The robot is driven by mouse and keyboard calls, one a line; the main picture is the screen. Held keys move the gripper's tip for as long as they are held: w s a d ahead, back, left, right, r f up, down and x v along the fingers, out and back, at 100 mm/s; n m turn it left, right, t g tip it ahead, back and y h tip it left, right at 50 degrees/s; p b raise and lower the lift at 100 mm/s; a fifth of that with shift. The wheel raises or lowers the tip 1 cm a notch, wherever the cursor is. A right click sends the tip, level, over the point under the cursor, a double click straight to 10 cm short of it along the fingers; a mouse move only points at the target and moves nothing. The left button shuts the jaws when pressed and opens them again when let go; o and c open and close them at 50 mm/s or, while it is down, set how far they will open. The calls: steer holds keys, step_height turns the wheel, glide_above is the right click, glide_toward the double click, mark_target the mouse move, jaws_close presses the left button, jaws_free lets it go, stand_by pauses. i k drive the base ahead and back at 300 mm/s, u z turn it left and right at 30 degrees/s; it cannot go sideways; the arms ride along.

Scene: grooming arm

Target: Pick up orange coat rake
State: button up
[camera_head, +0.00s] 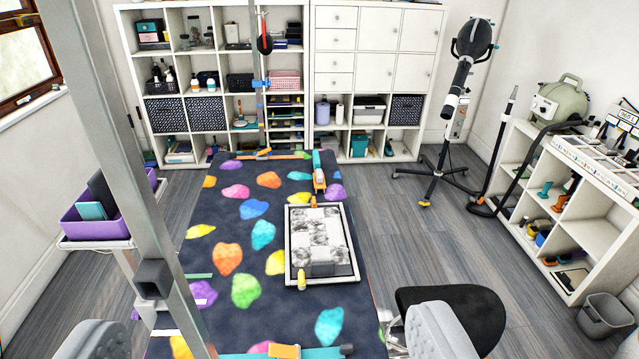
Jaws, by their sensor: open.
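I cannot pick out the orange coat rake with certainty. A small orange item (561,203) lies in a cubby of the white shelf at the right, too small to identify. Another orange piece (319,180) sits with a teal part at the right edge of the grooming table, and an orange block (284,351) shows at its near edge. My gripper (265,335) shows as two grey padded fingers at the bottom, spread wide apart. It is open with nothing between the fingers but the table further off.
The dark table mat (206,259) has colourful blobs and carries a framed tray (350,240). A black stool (452,312) stands to its right. A dryer stand (440,165), a white shelf (541,165) and a grey bin (603,316) are at the right. Floor (400,230) between is clear.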

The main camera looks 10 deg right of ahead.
mark_target(318, 180)
steer(key=k, duration=1.65)
steer(key=u, duration=0.95)
steer(key=i, duration=3.75)
